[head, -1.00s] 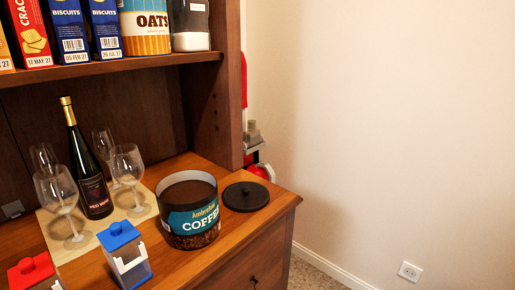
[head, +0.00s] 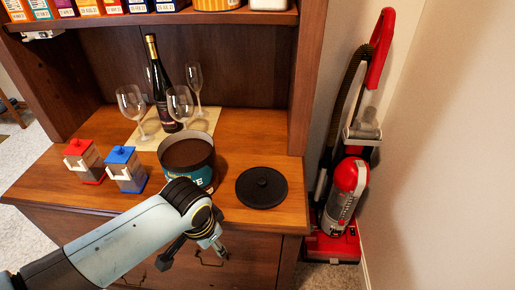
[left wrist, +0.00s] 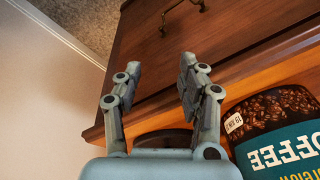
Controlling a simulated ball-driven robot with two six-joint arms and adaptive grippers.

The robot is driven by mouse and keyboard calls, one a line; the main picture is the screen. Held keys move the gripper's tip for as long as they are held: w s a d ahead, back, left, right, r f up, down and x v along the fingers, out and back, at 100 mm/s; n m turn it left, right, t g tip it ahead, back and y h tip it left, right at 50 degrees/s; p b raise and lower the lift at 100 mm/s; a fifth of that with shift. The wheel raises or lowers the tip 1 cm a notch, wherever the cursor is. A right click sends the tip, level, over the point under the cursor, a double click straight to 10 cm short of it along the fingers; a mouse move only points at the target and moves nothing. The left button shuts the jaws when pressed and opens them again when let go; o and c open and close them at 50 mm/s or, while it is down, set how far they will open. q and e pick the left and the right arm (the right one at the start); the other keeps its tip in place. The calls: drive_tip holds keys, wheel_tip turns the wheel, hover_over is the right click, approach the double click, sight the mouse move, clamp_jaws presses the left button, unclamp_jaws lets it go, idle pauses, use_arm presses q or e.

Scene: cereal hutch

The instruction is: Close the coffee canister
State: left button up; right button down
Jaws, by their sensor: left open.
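The coffee canister (head: 187,160) stands upright and open on the wooden counter, with dark contents showing inside. My left gripper (head: 215,249) is in front of the counter's front edge, between canister and lid in the picture, touching neither. In the left wrist view the open, empty fingers (left wrist: 158,75) point at the drawer front. The canister's label (left wrist: 280,150) shows there at the lower right, and part of the lid (left wrist: 165,140) shows behind the gripper. My right gripper is not in view.
A wine bottle (head: 160,90) and several wine glasses (head: 131,103) stand on a mat behind the canister. A red-lidded jar (head: 84,160) and a blue-lidded jar (head: 125,168) stand to its left. A shelf (head: 200,17) hangs above. A red vacuum cleaner (head: 345,190) stands right of the cabinet.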

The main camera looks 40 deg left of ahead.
use_arm(q)
drive_tip(key=shift+g, duration=0.3)
drive_tip(key=w+r, duration=0.1)
drive_tip(key=w, duration=0.1)
drive_tip(key=w+r+p, duration=0.1)
drive_tip(key=w, duration=0.2)
drive_tip(key=w+r, duration=0.1)
drive_tip(key=w, duration=0.2)
drive_tip(key=shift+w+r+p, duration=0.2)
drive_tip(key=shift+r+p, duration=0.15)
drive_tip(key=shift+r, duration=0.05)
wheel_tip(320, 180, up, 7)
drive_tip(key=m+g+p, duration=0.1)
drive_tip(key=p, duration=0.1)
hover_over(262, 180)
drive_tip(key=shift+h, duration=0.4)
wheel_tip(262, 180, down, 4)
drive_tip(key=b, duration=0.4)
drive_tip(key=shift+s, duration=0.1)
drive_tip(key=shift+f+b, duration=0.2)
drive_tip(key=shift+b, duration=0.35)
drive_tip(key=shift+f+b, duration=0.95)
drive_tip(key=shift+f, duration=0.6)
